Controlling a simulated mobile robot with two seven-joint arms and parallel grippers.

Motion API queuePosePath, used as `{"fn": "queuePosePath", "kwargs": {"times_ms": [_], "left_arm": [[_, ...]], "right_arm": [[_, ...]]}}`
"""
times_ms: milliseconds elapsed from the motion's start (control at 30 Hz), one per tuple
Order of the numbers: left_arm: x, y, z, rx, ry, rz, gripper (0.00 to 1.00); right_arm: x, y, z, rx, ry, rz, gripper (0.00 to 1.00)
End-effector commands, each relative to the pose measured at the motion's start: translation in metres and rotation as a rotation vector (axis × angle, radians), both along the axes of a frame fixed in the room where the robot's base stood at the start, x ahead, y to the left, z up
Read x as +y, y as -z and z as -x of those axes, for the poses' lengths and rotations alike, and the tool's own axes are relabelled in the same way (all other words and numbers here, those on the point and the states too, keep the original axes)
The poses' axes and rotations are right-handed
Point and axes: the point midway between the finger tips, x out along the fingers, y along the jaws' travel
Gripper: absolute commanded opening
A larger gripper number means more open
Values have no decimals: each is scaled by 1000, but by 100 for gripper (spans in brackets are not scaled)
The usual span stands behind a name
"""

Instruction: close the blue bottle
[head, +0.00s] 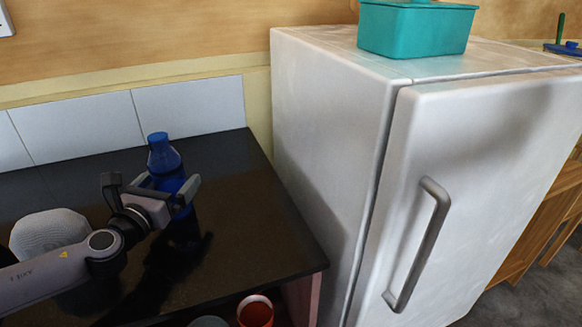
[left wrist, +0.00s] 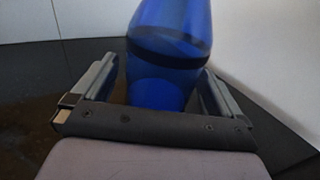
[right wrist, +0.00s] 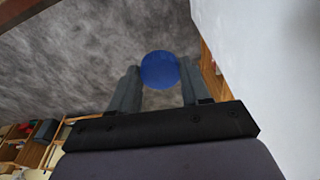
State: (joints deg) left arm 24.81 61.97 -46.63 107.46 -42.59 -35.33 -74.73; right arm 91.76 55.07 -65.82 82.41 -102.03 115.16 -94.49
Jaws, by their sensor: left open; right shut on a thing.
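The blue bottle (head: 166,163) stands upright on the dark counter, near the white tiles; whether its top is open is too small to tell. My left gripper (head: 168,186) is open at its body. In the left wrist view the bottle (left wrist: 165,50) rises between the two fingers of the left gripper (left wrist: 160,78), with a dark band around it; I cannot tell if they touch it. In the right wrist view a round blue piece, seemingly a cap (right wrist: 159,70), is between the fingertips of my right gripper (right wrist: 158,76), which is shut on it. The right gripper is outside the head view.
A white fridge (head: 325,120) stands right of the counter (head: 245,230), with a teal box (head: 415,30) on top. A pale rounded object (head: 48,232) sits on the counter at left. A red cup (head: 255,313) shows at the bottom edge. Grey floor (right wrist: 90,60) lies beyond the right gripper.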

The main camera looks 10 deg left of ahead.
Motion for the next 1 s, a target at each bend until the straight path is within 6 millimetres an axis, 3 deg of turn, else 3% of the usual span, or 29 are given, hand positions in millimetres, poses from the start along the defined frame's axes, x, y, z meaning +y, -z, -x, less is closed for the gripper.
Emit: {"fn": "queuePosePath", "kwargs": {"times_ms": [67, 100, 233, 300, 733, 1000], "left_arm": [[0, 0, 0, 0, 0, 0, 100], [0, 0, 0, 0, 0, 0, 94], [0, 0, 0, 0, -1, 0, 51], [0, 0, 0, 0, -1, 0, 35], [1, -5, 0, -3, -1, 0, 35], [1, -23, 0, -6, -2, -1, 35]], "right_arm": [[0, 0, 0, 0, 0, 0, 19], [0, 0, 0, 0, 0, 0, 19], [0, 0, 0, 0, 0, 0, 19], [0, 0, 0, 0, 0, 0, 19], [0, -1, 0, 0, 0, 0, 19], [0, -7, 0, 0, 0, 0, 19]]}}
